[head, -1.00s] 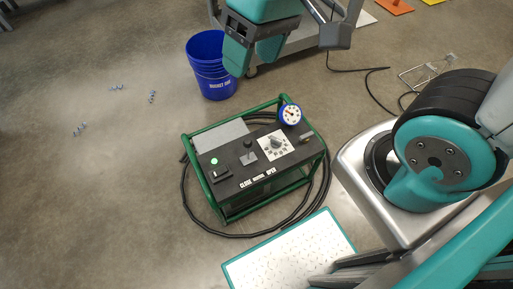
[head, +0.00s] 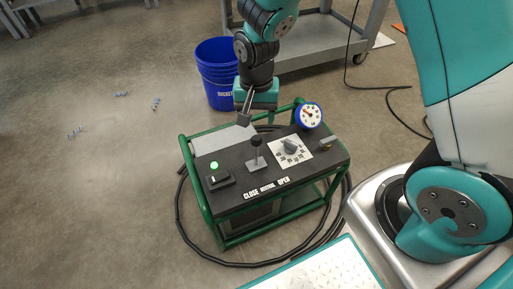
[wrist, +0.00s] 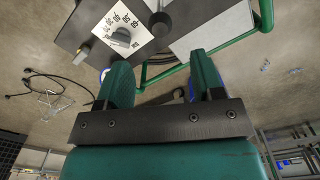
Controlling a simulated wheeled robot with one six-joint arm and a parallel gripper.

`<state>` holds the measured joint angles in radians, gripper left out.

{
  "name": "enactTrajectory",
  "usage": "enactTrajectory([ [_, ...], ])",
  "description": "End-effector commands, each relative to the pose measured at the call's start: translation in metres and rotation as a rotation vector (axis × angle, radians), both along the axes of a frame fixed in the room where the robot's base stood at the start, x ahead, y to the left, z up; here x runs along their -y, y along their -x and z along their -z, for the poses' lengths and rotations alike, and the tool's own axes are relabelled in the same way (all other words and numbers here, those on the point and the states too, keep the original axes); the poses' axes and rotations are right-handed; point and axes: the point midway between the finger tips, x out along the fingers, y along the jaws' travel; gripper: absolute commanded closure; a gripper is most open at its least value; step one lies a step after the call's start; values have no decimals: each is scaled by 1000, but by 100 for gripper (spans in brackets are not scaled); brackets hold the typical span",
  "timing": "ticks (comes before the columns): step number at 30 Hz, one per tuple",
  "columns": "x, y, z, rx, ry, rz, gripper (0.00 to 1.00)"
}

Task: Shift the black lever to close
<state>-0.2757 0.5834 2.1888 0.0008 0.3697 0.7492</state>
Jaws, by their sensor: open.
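The black lever (head: 256,143) has a round knob and stands roughly upright from a small grey plate on the dark top panel of the green-framed cart. The labels CLOSE, NEUTRAL and OPEN (head: 267,188) run left to right in front of it; I cannot tell its exact setting. In the wrist view, a black knob (wrist: 160,21), likely the lever's, shows beyond my fingers. My gripper (wrist: 162,78) is open and empty. In the head view, my gripper (head: 256,100) is at the cart's back edge, behind the lever and apart from it.
A blue-rimmed gauge (head: 309,115) and a white dial plate (head: 290,151) are right of the lever. A black switch box (head: 219,180) and green light (head: 214,165) are left. The green rail (head: 202,198) surrounds the panel. A blue bucket (head: 216,75) stands behind.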

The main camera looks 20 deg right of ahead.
Motion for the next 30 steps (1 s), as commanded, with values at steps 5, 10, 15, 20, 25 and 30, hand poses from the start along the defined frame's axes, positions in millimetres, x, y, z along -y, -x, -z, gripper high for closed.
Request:
enactTrajectory([
  [5,0,1,48,-5,1,-1,39],
  [10,0,1,84,-3,0,-1,39],
  [15,0,1,108,-2,0,-2,39],
  [20,0,0,118,-1,0,-2,39],
  [25,0,0,119,0,-1,-2,39],
  [30,0,0,119,0,-1,-2,46],
])
